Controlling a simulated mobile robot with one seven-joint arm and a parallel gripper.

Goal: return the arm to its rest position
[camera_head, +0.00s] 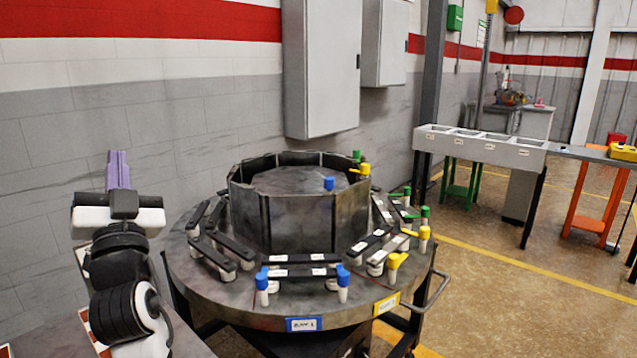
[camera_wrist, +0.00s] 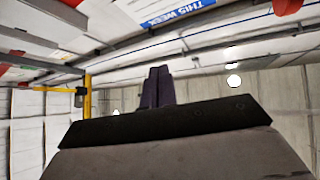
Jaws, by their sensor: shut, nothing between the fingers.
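My arm is folded up at the left of the head view, left of the round table. My gripper (camera_head: 118,156) is at its top, with its purple fingers pointing straight up. The fingers are together and hold nothing. In the wrist view my gripper (camera_wrist: 159,72) also shows shut and empty, with the ceiling and upper walls behind it. It is apart from the round table and touches nothing that I can see.
The round metal table (camera_head: 210,275) carries an eight-sided dark ring (camera_head: 285,222), black bars and blue, yellow and green capped posts. Grey wall cabinets (camera_head: 322,68) hang behind. A compartment tray (camera_head: 482,147) stands at right. The floor (camera_head: 490,300) at right is clear.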

